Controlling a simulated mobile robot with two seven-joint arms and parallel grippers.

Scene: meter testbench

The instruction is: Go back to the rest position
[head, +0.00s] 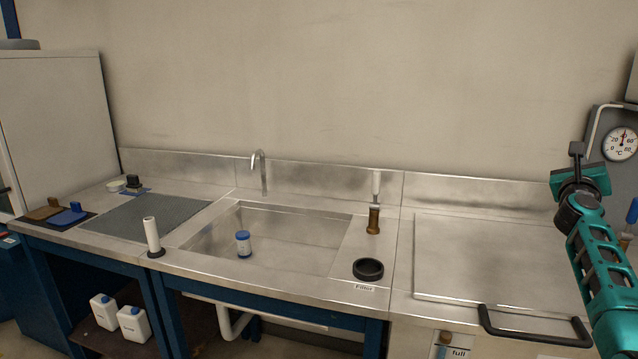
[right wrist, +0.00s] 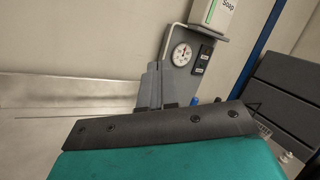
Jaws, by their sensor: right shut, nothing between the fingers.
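My right gripper (head: 576,149) is raised at the right side of the head view, in front of the wall and left of the temperature gauge. Its dark fingers are together and hold nothing. My teal right arm comes up from the lower right corner. In the right wrist view the gripper's teal housing and dark front plate fill the bottom, with the grey fingers (right wrist: 168,88) pointing away toward the gauge panel. My left arm and gripper are in neither view.
A round gauge (head: 620,143) on a grey panel stands at the right. Below the gripper is a steel lid (head: 490,258) with a black handle (head: 535,330). A sink with a blue-capped jar (head: 243,244), a faucet (head: 260,170) and a black ring (head: 368,269) are further left.

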